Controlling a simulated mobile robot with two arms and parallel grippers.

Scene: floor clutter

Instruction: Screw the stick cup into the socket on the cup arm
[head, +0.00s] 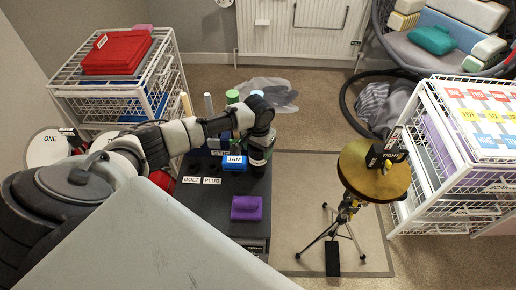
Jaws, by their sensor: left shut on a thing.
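My left arm reaches in from the left. Its gripper (262,140) points down over the back right of a low black table (205,222). The gripper is shut on a dark, upright, cup-like thing (258,157) with a pale greenish band; I cannot tell for sure that it is the stick cup. A label partly reading "STIC" (220,153) lies just left of it, partly covered. The socket and the cup arm cannot be made out; my arm hides part of the table's back. My right gripper is not in view.
A blue block labelled JAM (234,163) and a purple block (246,208) sit on the table, with BOLT and PLUG labels (202,180). A gold cymbal (375,172) on a tripod stands right. White wire racks (455,190) flank the area. Carpet between table and tripod is clear.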

